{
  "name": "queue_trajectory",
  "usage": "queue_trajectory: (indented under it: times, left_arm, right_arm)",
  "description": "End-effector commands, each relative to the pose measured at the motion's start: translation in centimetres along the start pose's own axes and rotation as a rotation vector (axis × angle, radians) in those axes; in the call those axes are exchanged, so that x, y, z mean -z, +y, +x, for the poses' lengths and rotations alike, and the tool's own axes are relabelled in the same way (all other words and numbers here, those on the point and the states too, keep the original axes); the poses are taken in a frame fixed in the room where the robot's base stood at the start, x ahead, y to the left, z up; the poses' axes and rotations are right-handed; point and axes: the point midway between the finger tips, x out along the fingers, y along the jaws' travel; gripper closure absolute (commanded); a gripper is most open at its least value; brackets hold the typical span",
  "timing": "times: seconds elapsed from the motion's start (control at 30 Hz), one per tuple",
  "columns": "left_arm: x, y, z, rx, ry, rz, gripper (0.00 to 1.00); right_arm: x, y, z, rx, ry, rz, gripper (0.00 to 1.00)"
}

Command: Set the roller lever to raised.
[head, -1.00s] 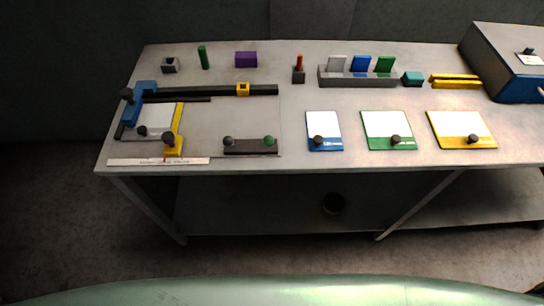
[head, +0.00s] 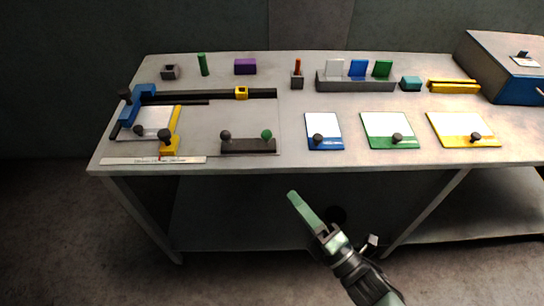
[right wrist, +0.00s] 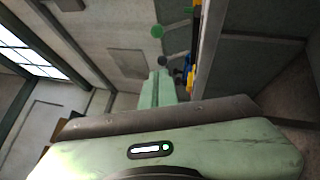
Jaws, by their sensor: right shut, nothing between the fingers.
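No part is marked as the roller lever, and I cannot tell for sure which it is. A dark bar (head: 250,147) at the table's front carries a black knob (head: 225,135) and a green knob (head: 266,134). A grey and blue machine (head: 505,70) at the far right has a small blue part (head: 522,54) on top. My right gripper (head: 293,196) is shut and empty, in front of the table and apart from everything. My left gripper is out of view.
A blue frame piece (head: 139,105) and a yellow slide (head: 168,146) surround a white sheet at left. A grey rack (head: 355,85) holds coloured blocks behind.

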Motion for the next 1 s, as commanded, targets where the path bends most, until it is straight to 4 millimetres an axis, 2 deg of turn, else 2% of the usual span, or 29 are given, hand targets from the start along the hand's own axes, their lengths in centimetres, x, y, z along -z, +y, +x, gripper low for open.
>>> queue_trajectory:
  times: [0.27, 0.37, 0.47, 0.87, 1.0]
  left_arm:
    - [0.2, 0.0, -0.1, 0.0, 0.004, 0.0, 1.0]
    - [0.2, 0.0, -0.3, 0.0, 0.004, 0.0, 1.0]
    - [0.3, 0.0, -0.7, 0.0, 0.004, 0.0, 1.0]
    - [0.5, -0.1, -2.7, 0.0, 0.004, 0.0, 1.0]
    - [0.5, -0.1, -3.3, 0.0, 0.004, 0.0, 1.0]
  right_arm:
    - [0.0, 0.0, 0.1, 0.002, -0.001, 0.002, 1.0]
    - [-0.1, 0.1, 0.7, 0.0, -0.002, 0.002, 1.0]
    - [-0.1, 0.1, 2.0, 0.0, -0.002, 0.002, 1.0]
    - [-0.1, 0.2, 10.4, 0.001, -0.001, 0.004, 1.0]
    - [-1.8, 0.1, 11.8, 0.003, -0.001, 0.001, 1.0]
